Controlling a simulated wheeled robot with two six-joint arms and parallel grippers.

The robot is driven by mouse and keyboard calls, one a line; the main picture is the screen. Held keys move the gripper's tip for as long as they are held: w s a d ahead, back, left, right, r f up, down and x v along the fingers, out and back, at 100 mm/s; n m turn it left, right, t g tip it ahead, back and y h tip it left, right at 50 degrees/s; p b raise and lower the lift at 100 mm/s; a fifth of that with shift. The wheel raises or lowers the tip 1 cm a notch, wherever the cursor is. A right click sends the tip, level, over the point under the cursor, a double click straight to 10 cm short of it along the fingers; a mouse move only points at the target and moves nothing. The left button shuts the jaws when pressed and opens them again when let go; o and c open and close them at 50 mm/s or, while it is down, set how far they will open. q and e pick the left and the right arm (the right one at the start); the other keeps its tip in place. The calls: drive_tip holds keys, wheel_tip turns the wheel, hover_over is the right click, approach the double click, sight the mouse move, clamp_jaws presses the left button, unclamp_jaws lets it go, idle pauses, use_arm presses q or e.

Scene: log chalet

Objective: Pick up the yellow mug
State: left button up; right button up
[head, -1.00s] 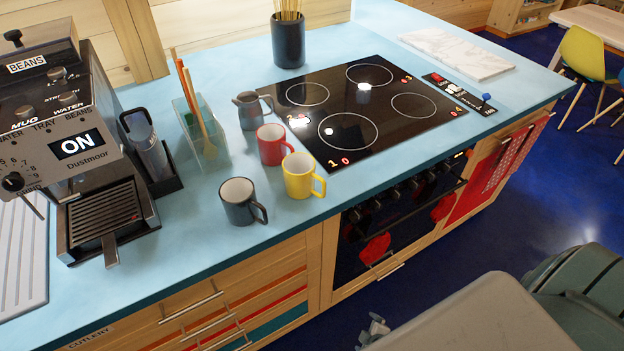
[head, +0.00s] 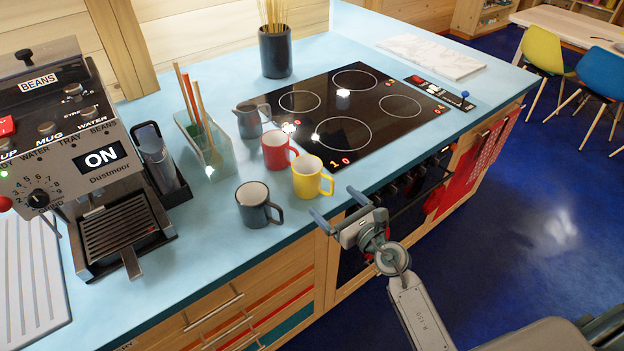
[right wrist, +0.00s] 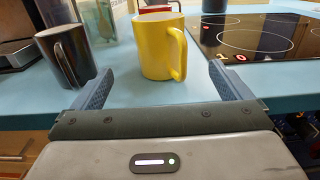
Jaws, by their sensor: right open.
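The yellow mug (head: 307,178) stands upright on the blue counter near its front edge, its handle to the right. In the right wrist view the yellow mug (right wrist: 160,47) is straight ahead, beyond the fingertips and roughly between their lines. My right gripper (head: 338,207) is open and empty, just in front of the counter edge and a little short of the mug. In the right wrist view its two fingers (right wrist: 156,85) are spread wide. My left gripper is not in view.
A dark grey mug (head: 257,205) stands left of the yellow one, and a red mug (head: 277,150) stands behind it. A grey jug (head: 250,120) is farther back. The black hob (head: 365,110) lies to the right. A coffee machine (head: 85,160) stands at the left.

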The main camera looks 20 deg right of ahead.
sight(316, 183)
drive_tip(key=x, duration=0.4)
drive_tip(key=shift+w+a+p, duration=0.15)
drive_tip(key=shift+w+p, duration=0.15)
drive_tip(key=shift+w+a+r, duration=0.1)
drive_tip(key=shift+w, duration=0.25)
drive_tip(key=p+x, duration=0.1)
drive_tip(key=x, duration=0.3)
drive_tip(key=shift+w, duration=0.25)
drive_tip(key=shift+s, duration=0.15)
drive_tip(key=c, duration=0.4)
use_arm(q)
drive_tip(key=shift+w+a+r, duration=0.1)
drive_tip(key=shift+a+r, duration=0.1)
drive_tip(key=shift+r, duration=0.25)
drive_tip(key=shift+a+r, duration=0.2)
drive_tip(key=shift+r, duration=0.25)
use_arm(e)
drive_tip(key=c, duration=0.9)
drive_tip(key=shift+r, duration=0.1)
